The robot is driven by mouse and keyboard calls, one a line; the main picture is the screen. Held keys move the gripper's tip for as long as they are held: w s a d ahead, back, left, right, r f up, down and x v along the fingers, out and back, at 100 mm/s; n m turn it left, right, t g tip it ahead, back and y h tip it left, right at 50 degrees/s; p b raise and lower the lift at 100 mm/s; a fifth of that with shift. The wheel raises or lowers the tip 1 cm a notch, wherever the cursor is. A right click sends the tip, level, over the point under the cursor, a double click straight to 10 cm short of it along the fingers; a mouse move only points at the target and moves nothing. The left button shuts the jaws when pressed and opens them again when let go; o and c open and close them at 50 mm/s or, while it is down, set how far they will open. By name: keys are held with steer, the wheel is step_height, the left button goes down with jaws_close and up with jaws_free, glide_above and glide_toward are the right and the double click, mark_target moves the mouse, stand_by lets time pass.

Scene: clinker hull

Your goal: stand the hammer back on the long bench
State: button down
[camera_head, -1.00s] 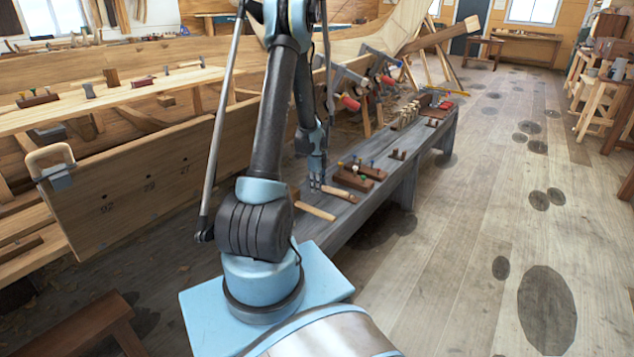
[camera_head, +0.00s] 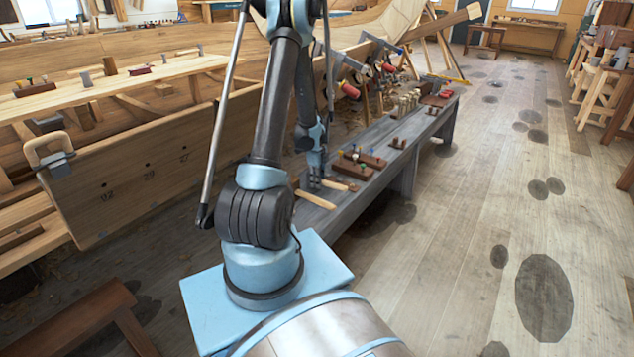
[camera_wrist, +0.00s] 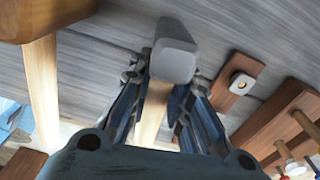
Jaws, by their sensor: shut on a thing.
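My gripper (camera_wrist: 163,88) is shut on the hammer (camera_wrist: 174,52), which has a grey block head and a pale wooden handle. In the wrist view the head sits just beyond the fingertips and the handle runs back between the fingers. The grey long bench (camera_wrist: 95,75) lies behind it; whether the hammer touches it I cannot tell. In the head view my gripper (camera_head: 315,184) is low over the near end of the long bench (camera_head: 352,205), beside pale wooden handles. The hammer's head is too small to make out there.
A wooden mallet (camera_wrist: 42,85) lies left of the hammer. Brown wooden blocks (camera_head: 350,167) with coloured-handled tools stand to the right, close to the gripper. The hull plank with a clamp (camera_head: 50,155) is at left. The floor to the right (camera_head: 450,240) is open.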

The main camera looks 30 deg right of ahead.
steer(key=shift+f, duration=0.35)
steer(key=c, duration=1.4)
jaws_free()
steer(key=shift+r, duration=4)
